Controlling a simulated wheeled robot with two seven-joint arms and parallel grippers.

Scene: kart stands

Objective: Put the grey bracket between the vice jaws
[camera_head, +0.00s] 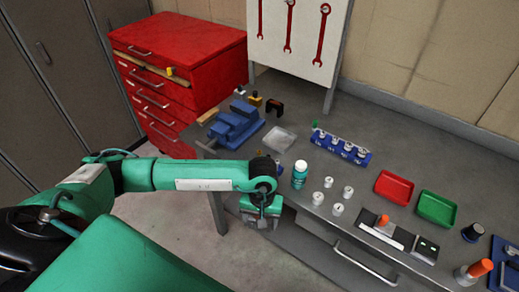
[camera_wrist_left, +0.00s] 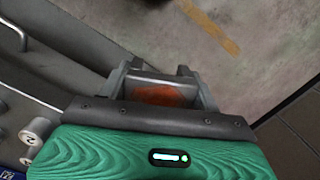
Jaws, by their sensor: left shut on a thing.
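The blue vice (camera_head: 235,124) stands at the left end of the grey bench. Its jaws look empty, though the gap is small in this view. My left gripper (camera_head: 262,218) hangs in front of the bench's front edge, right of and nearer than the vice. In the left wrist view my left gripper (camera_wrist_left: 160,84) is shut on a grey piece with an orange-brown patch, which I take as the grey bracket (camera_wrist_left: 162,94). The bracket is mostly hidden by the gripper body, so its full shape does not show. My right gripper is in neither view.
A teal-labelled bottle (camera_head: 299,175) and several small white-grey cylinders (camera_head: 329,182) stand on the bench near my left gripper. A red drawer cabinet (camera_head: 185,70) is at the left.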

